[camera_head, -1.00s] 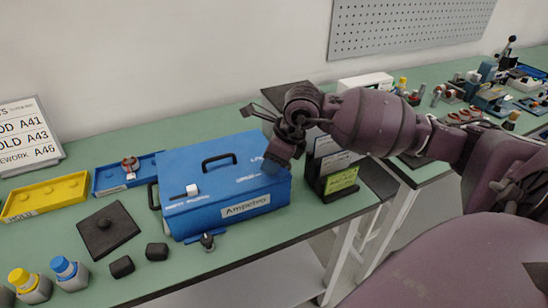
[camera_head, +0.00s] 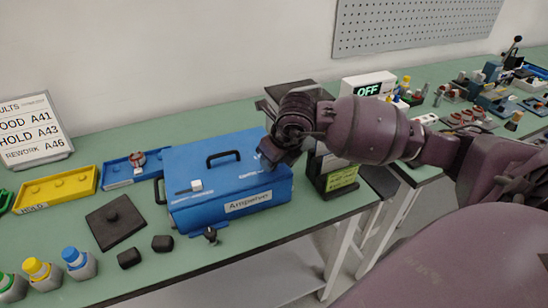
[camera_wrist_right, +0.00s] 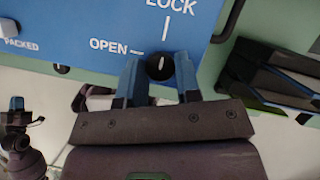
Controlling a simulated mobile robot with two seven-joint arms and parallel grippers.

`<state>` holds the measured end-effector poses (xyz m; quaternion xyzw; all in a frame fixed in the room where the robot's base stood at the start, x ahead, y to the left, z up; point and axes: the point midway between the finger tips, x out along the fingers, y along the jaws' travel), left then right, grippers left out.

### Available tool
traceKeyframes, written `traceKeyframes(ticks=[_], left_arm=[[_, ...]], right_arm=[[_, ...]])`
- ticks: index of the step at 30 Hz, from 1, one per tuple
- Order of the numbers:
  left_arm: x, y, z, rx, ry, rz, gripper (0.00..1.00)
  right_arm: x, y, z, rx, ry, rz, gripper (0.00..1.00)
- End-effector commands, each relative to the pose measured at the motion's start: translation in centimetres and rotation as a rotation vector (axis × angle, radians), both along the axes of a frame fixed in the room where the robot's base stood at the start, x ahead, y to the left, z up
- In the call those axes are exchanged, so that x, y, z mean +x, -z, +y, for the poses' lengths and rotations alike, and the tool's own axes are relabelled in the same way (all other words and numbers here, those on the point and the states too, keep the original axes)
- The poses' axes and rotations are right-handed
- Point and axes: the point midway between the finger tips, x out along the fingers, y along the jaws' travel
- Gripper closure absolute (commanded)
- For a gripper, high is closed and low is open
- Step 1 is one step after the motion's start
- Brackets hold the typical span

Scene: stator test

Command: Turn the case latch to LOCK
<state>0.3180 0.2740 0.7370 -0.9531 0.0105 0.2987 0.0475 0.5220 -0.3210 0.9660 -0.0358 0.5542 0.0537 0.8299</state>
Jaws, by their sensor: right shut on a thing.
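The blue Ampetro case (camera_head: 215,190) stands on the green bench with a black handle on its lid. Its latch is a small round black knob (camera_wrist_right: 160,67) on the lid, in the right wrist view. A LOCK tick lies above the knob and an OPEN tick lies to its left. A pale line on the knob appears nearly upright, toward LOCK. My right gripper (camera_wrist_right: 160,80) has its blue fingers on either side of the knob and is shut on it. In the head view the right gripper (camera_head: 268,156) hides the latch. My left gripper is out of view.
A white slider (camera_head: 195,186) sits on the lid. A dark rack (camera_head: 335,178) stands close right of the case, behind it a white box (camera_head: 368,88) reading OFF. Yellow (camera_head: 55,188) and blue trays, a black plate (camera_head: 115,222) and several bottles are at left.

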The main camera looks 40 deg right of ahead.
Motion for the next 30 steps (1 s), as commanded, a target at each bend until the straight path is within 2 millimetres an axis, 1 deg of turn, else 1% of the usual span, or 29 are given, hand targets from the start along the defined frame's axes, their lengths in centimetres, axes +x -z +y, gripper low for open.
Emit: traceKeyframes(ticks=[10,11,15,24,26,30], left_arm=[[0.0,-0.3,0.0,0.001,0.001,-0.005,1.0],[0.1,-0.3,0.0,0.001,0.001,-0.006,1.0],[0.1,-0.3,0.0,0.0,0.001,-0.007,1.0],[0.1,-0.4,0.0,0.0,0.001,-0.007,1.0],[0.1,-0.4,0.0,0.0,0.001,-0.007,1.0],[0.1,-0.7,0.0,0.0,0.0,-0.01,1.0]], right_arm=[[0.0,-0.1,0.0,0.0,0.003,-0.001,0.93],[0.0,0.0,0.0,0.0,0.002,-0.001,0.66],[0.0,0.0,0.0,0.0,0.002,-0.001,0.44],[0.0,-0.1,0.0,-0.001,0.001,0.0,0.43],[-0.1,-0.4,0.0,0.0,0.001,-0.002,0.43],[-0.7,-1.9,-0.1,-0.001,0.0,-0.003,0.43]])
